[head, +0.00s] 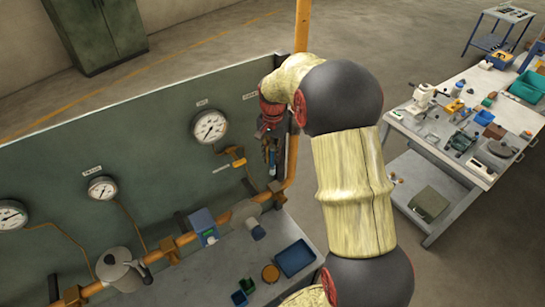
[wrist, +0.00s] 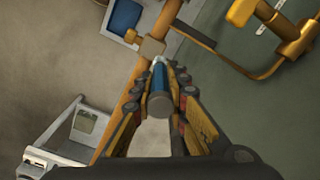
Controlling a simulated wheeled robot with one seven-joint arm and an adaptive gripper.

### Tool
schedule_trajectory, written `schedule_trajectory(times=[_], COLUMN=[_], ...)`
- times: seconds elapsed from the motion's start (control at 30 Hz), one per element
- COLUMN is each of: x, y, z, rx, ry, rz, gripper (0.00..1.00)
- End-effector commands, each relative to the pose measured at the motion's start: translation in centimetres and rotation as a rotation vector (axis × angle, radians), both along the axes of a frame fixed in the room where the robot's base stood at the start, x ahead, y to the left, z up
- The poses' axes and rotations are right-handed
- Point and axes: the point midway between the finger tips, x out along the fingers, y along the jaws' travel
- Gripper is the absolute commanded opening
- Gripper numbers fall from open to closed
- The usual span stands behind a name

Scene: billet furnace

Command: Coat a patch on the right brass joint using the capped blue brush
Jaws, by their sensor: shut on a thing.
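In the wrist view the brush (wrist: 158,80) has a blue body and a round grey end facing the camera. My gripper (wrist: 160,82) is shut on it. In the head view my gripper (head: 271,130) is by the panel's right end, with the blue brush (head: 271,158) pointing down below it. The right brass joint (head: 276,188) is a block on the orange pipe, below the brush. It also shows in the wrist view (wrist: 152,47), just beyond the brush's far end. I cannot tell whether they touch, or whether the cap is on.
The green panel (head: 75,150) carries several gauges, and a thin pipe with a brass valve (head: 236,157) is close by. An upright orange pipe (head: 293,160) stands beside my gripper. A blue tray (head: 295,258) lies below. A cluttered workbench (head: 420,135) stands to the right.

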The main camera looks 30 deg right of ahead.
Motion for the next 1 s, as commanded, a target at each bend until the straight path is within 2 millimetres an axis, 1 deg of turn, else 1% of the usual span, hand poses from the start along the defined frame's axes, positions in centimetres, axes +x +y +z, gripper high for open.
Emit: schedule_trajectory(times=[0.13, 0.23, 0.5, 0.57, 1.0], x=[0.0, 0.0, 0.0, 0.0, 0.0], y=[0.0, 0.0, 0.0, 0.0, 0.0], z=[0.0, 0.4, 2.7, 3.0, 3.0], rx=[0.000, -0.001, 0.000, 0.000, 0.000], ry=[0.000, -0.001, 0.000, 0.000, 0.000], rz=[0.000, 0.000, 0.000, 0.000, 0.000], gripper=[0.00, 0.00, 0.00, 0.00, 0.00])
